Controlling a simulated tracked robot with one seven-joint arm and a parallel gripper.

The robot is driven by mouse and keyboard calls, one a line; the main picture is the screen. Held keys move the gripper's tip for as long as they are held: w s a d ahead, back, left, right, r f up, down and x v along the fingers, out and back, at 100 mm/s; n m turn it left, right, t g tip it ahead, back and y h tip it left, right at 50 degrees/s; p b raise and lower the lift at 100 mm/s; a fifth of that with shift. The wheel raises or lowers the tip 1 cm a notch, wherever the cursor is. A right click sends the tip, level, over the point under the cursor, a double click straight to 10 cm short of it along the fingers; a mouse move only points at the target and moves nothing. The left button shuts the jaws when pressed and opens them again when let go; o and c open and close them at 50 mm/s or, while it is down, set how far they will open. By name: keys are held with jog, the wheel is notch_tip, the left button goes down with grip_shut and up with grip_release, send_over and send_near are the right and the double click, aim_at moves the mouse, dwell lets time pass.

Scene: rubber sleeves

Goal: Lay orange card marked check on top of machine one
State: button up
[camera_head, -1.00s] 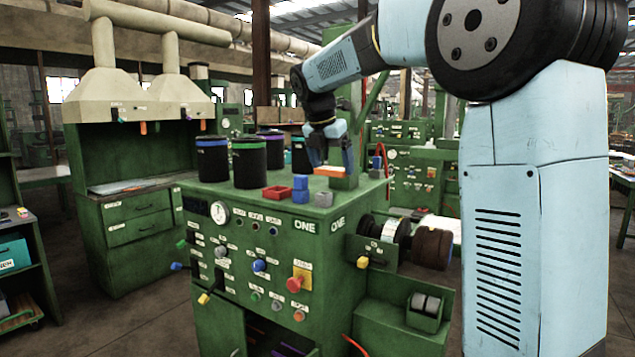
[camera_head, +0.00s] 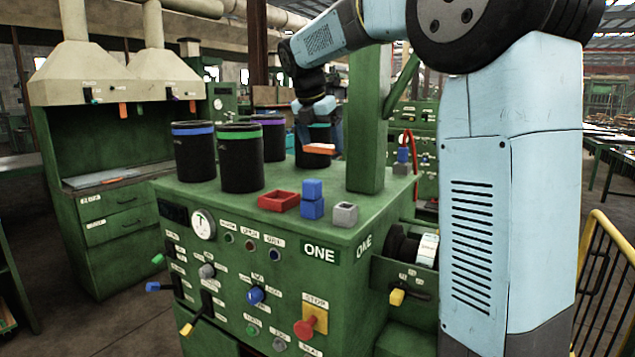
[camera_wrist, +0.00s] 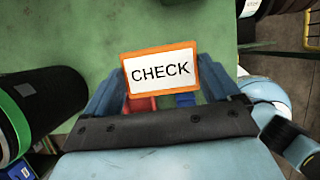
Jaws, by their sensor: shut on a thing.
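The orange-rimmed card (camera_head: 321,149) is held in my gripper (camera_head: 318,136). In the wrist view the card (camera_wrist: 160,70) shows its white face reading CHECK. My gripper (camera_wrist: 160,88) has a blue finger on each side of it. Machine one (camera_head: 385,207) is the green cabinet labelled ONE. Its green top (camera_wrist: 75,35) lies below the card in the wrist view. In the head view the card appears in front of the rear teal-rimmed black cylinder. The exact gap between card and top cannot be told.
Black cylinders with blue (camera_head: 194,152), green (camera_head: 240,160) and purple (camera_head: 270,138) rims stand on the top. A red tray (camera_head: 279,201), stacked blue blocks (camera_head: 312,200) and a grey block (camera_head: 344,214) sit near the front. A green post (camera_head: 366,120) rises at the right.

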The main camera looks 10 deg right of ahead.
jog(key=w+d+f, duration=0.1)
jog(key=w+f, duration=0.2)
jog(key=w, duration=0.1)
jog(key=w+d+f, duration=0.1)
jog(key=w+f, duration=0.2)
jog(key=w, duration=0.1)
jog(key=w+d+f, duration=0.1)
jog(key=w+f, duration=0.2)
jog(key=w, duration=0.1)
jog(key=shift+w+d, duration=0.15)
jog(key=shift+w, duration=0.2)
jog(key=shift+w+f, duration=0.25)
jog(key=shift+f, duration=0.05)
jog(key=shift+w+d+f, duration=0.1)
jog(key=shift+w+f, duration=0.1)
jog(key=shift+f, duration=1.5)
jog(key=o, duration=0.8)
jog(key=shift+c, duration=0.2)
